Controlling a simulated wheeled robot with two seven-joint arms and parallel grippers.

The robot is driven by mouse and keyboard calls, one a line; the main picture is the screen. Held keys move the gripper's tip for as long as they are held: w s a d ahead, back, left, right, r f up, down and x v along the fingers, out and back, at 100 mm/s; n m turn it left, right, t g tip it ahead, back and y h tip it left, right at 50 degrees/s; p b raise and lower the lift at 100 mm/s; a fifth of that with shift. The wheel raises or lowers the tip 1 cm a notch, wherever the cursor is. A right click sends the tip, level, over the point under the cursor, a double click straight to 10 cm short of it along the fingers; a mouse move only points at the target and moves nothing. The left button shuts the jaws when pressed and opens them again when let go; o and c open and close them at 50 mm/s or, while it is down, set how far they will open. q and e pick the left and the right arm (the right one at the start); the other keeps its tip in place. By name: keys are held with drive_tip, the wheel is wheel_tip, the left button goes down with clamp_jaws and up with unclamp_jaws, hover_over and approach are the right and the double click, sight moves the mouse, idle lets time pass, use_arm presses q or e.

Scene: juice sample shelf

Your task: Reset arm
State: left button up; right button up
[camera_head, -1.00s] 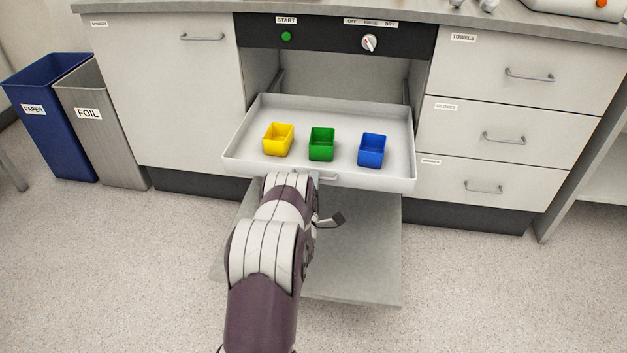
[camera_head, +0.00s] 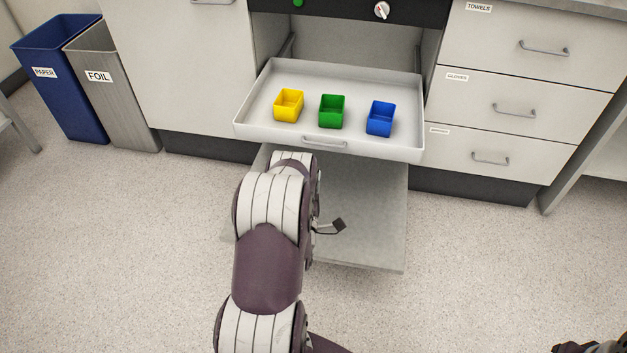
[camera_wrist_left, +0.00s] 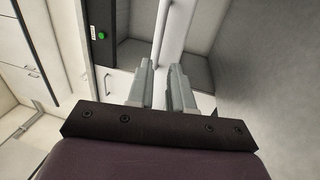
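My left arm (camera_head: 268,255) reaches in from the bottom, left of centre, in the head view, and its gripper is hidden behind the arm there. My right gripper is not identifiable; only a dark piece, probably of my right arm, shows in the bottom right corner of the head view.
A yellow bin (camera_head: 288,106), a green bin (camera_head: 331,112) and a blue bin (camera_head: 380,119) stand in the tray. A grey lowered panel (camera_head: 370,225) juts out below it. Paper (camera_head: 65,95) and foil (camera_head: 122,100) waste bins stand left. Drawers (camera_head: 520,100) are right. Floor in front is open.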

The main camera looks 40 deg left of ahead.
use_arm(q)
drive_tip(key=shift+v, duration=1.05)
drive_tip(key=shift+f, duration=0.1)
